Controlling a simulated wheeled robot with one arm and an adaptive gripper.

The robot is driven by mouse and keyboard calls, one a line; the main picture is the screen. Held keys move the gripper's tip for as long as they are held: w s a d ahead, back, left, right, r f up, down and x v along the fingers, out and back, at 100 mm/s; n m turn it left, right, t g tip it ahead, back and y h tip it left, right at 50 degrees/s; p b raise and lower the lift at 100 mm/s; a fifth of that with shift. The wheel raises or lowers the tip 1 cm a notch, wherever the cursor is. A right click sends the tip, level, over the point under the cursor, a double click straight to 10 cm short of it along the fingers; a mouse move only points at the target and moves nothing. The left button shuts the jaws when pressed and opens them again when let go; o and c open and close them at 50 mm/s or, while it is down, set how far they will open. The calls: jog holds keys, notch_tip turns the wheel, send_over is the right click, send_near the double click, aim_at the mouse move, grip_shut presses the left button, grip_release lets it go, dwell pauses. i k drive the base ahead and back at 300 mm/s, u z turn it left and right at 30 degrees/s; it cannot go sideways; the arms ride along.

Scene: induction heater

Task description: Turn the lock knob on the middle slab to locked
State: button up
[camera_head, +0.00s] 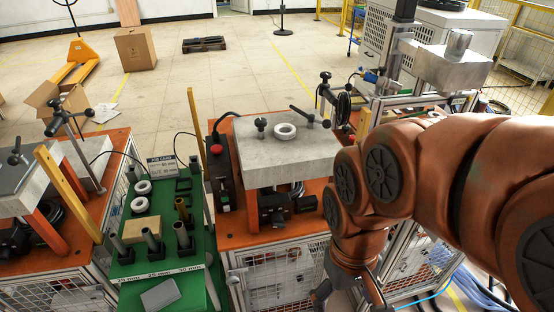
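The middle slab (280,153) is a thick grey block on the orange-topped station at the centre. On its top are a small black knob (261,127) at the left, a white ring (285,131) in the middle and a black bar handle (302,112) at the right. I cannot tell which black part is the lock knob, or whether it is locked. My gripper (347,296) hangs low at the bottom edge, in front of and right of the slab, apart from it. It is partly cut off, and its opening is unclear.
A green bench (208,270) with rings and upright cylinders stands left of the station. A red button (216,149) and a thin yellow post (195,125) stand beside the slab. The space above the slab is clear.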

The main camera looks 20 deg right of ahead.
aim_at(261, 122)
jog(key=z, duration=1.5)
jog(key=i, duration=0.5)
jog(key=u, duration=3.3)
